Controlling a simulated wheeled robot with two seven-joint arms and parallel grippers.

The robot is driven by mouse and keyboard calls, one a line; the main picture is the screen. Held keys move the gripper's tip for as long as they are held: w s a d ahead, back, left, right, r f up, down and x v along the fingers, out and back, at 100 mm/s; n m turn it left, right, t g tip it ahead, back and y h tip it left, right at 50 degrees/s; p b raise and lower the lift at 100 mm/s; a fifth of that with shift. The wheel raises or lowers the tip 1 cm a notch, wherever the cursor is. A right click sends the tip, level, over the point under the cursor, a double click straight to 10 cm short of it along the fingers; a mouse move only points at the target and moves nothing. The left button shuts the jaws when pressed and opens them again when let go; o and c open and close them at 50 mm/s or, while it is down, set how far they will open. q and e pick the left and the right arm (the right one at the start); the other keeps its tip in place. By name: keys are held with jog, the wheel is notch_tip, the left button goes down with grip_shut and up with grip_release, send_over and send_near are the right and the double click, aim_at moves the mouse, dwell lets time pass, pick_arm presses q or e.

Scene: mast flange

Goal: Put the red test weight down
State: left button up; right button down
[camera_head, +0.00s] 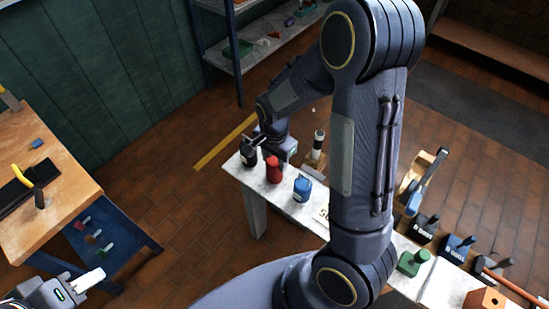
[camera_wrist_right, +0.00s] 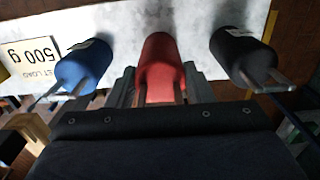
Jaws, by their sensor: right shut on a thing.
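The red test weight (camera_head: 273,170) is at the far end of the narrow pale bench (camera_head: 249,181), between a black weight (camera_head: 248,154) and a blue weight (camera_head: 302,187). My right gripper (camera_head: 271,145) reaches it from behind. In the right wrist view the red weight (camera_wrist_right: 162,65) sits between the fingers of my right gripper (camera_wrist_right: 160,88), which is shut on it. It looks upright at bench level; whether its base touches the bench is hard to tell. My left gripper (camera_head: 90,279) is at the lower left, away from the weights; its finger gap is not clear.
A black-and-white cylinder (camera_head: 318,143) stands behind. A green block (camera_head: 412,263) and several dark blocks are at right. A wooden workbench (camera_head: 60,215) is at left. Floor lies between the benches.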

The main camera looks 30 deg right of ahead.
jog(key=c, duration=0.7)
grip_release()
jog(key=shift+r, duration=0.25)
notch_tip(320, 180, up, 10)
jog(key=shift+r+p, duration=0.25)
jog(key=shift+p, duration=0.65)
jog(key=shift+s+r, duration=0.1)
jog(key=shift+r, duration=0.55)
jog(key=s+a+r+n+t+y, duration=0.2)
jog(key=s+r+n, duration=0.1)
jog(key=s+n, duration=0.3)
jog(key=s+a+r+n+t+y, duration=0.1)
jog(key=s+a+r+n+t, duration=0.1)
jog(key=s+n, duration=0.4)
jog(key=s+r+t, duration=0.1)
jog(key=s+r, duration=0.1)
jog(key=s, duration=0.3)
jog(key=shift+t+y, duration=0.3)
jog(key=shift+y, duration=0.1)
jog(key=shift+r, duration=0.1)
